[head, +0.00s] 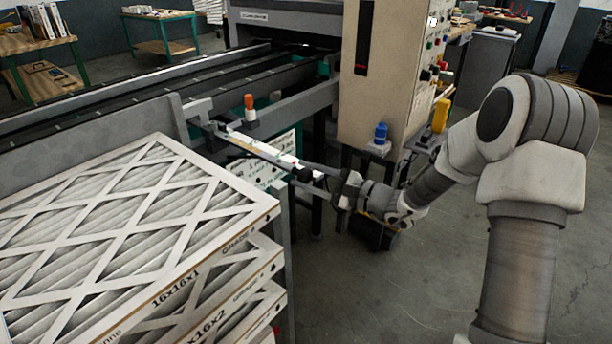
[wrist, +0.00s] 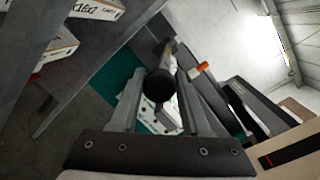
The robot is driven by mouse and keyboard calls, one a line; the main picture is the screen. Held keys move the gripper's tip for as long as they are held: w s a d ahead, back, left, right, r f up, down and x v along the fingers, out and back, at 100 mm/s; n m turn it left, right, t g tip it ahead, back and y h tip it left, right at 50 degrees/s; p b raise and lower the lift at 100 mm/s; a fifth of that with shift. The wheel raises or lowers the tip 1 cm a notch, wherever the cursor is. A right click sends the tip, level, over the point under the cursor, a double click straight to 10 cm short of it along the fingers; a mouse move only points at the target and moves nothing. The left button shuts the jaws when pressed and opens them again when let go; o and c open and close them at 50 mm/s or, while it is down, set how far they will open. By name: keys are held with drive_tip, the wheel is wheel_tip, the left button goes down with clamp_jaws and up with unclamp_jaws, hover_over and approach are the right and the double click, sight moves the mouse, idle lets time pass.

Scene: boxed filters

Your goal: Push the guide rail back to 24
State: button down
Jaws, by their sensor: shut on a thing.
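The guide rail (head: 90,133) is a long grey rail along the near side of the conveyor, behind the stacked filters. A pale scale bar (head: 258,150) runs from its bracket end toward my gripper; its numbers are too small to read. A round black knob (head: 305,174) sits at the bar's near end. My gripper (head: 313,172) is shut on this knob. In the wrist view the knob (wrist: 158,86) lies between my two fingers (wrist: 157,97), with the bar running away behind it, partly hidden.
Boxed filters (head: 130,200) are stacked at the left front. A control cabinet (head: 385,75) with a blue-capped item (head: 381,133) stands right of the bar. An orange-topped post (head: 250,107) rises beside the bar. Open floor (head: 420,290) lies at the front right.

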sight(294, 167)
drive_tip(key=shift+a+f, duration=0.1)
idle(0.7)
drive_tip(key=b+x, duration=0.1)
drive_tip(key=x, duration=0.3)
drive_tip(key=shift+w, duration=0.35)
drive_tip(key=shift+c, duration=2)
unclamp_jaws()
drive_tip(key=shift+s+d, duration=0.1)
drive_tip(key=shift+d, duration=0.3)
drive_tip(key=p+v, duration=0.2)
drive_tip(key=v, duration=1.4)
drive_tip(key=shift+s+d, duration=0.25)
drive_tip(key=shift+s, duration=0.05)
